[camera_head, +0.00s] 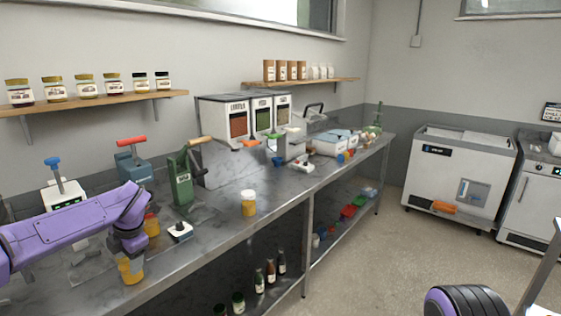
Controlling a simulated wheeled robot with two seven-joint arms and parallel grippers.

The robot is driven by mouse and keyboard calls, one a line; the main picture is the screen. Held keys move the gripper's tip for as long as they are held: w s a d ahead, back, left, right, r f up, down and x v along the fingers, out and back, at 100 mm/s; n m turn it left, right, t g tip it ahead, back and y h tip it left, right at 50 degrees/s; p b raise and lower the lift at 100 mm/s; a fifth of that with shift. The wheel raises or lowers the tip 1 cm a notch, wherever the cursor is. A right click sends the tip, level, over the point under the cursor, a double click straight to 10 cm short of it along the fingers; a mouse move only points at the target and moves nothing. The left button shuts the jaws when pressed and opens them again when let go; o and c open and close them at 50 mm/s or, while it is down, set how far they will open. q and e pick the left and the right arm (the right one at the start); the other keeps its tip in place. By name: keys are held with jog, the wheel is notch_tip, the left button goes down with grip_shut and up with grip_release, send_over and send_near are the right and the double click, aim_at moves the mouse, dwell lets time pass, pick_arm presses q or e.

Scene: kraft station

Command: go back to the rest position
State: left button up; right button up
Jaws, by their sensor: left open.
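My left arm comes in purple from the left edge over the steel counter (215,222). My left gripper (128,246) is dark, points down and is open. A small yellow jar (131,271) stands on the counter right below it. The fingertips are hard to make out, so I cannot tell whether they touch the jar. My right gripper is out of view; a black ribbed, purple part at the bottom right seems to be mine.
A yellow jar with a white lid (248,203), a jar with a red lid (152,224) and a small device (180,231) stand near. Green (181,185) and red-handled (133,163) presses stand behind. Dispensers (238,120) stand farther back. Floor at the right is clear before a white freezer (455,175).

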pick_arm(q)
jog(key=s+d+f+m+t+b, duration=0.15)
jog(key=s+d+f+m, duration=0.3)
jog(key=f, duration=0.45)
jog(key=s+d+f+m+t+y, duration=0.1)
jog(key=s+d+f+m+t, duration=0.25)
jog(key=s+f+m, duration=0.4)
jog(key=s+d+f+m+t, duration=0.1)
jog(key=s+d+f+m, duration=0.25)
jog(key=f, duration=0.75)
jog(key=s+a+f+m+g+b, duration=0.1)
jog(key=s+f+m, duration=0.3)
jog(key=s, duration=0.9)
jog(key=s+a+f+m+g+h+b, duration=0.1)
jog(key=s+f+m+g, duration=0.2)
jog(key=s, duration=0.9)
jog(key=shift+s+a+f+m, duration=0.2)
jog(key=shift+s+f+m, duration=0.15)
jog(key=shift+f, duration=0.15)
